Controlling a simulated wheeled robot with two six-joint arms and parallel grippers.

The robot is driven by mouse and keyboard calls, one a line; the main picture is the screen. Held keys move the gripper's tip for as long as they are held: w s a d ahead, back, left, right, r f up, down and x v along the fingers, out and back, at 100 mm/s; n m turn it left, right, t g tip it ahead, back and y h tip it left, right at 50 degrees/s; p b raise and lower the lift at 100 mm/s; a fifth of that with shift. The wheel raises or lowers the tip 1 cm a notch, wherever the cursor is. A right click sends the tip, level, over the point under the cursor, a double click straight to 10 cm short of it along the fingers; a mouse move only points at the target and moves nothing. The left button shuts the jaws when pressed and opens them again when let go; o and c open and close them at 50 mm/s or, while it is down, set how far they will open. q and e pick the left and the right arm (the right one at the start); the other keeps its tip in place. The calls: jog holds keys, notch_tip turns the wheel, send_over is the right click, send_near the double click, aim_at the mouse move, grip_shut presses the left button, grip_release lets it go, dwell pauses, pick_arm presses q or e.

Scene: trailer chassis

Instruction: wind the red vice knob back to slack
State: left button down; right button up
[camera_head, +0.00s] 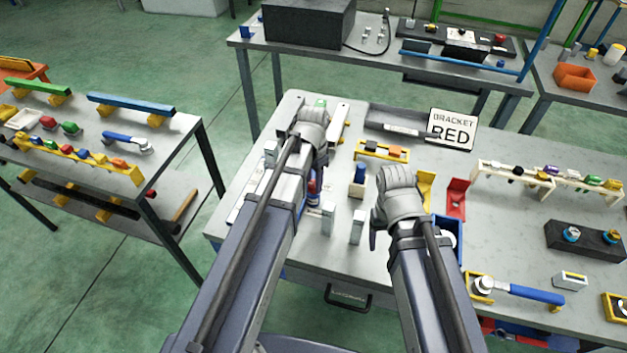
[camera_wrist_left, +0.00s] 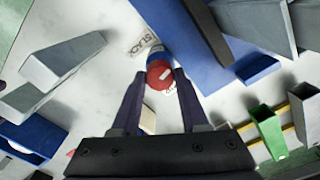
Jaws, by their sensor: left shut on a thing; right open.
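In the left wrist view the red vice knob (camera_wrist_left: 160,74) sits between the two dark fingers of my left gripper (camera_wrist_left: 160,82), which is shut on it. A light mark lies across the knob's face. A blue part (camera_wrist_left: 200,45) stands beside it, and a white label reading SLACK (camera_wrist_left: 145,42) lies close by. In the head view my left arm covers most of this spot; only a small red and blue piece (camera_head: 313,186) shows at its right edge. My right gripper (camera_head: 376,232) is open and empty over the bench, its fingers partly hidden by its wrist.
A sign reading BRACKET RED (camera_head: 452,130) stands at the bench's back. Grey upright blocks (camera_head: 328,218) stand between my arms. A yellow rack (camera_head: 381,151), a red bracket (camera_head: 457,198) and a blue bin (camera_head: 446,238) are near my right gripper.

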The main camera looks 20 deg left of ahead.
pick_arm(q)
jog(key=n, duration=0.4)
jog(key=shift+n, duration=0.3)
jog(key=n, duration=0.3)
jog(key=shift+n, duration=0.4)
jog(key=n, duration=0.3)
jog(key=shift+n, duration=2.1)
jog(key=shift+c, duration=2.1)
grip_release()
jog(key=shift+r, duration=0.15)
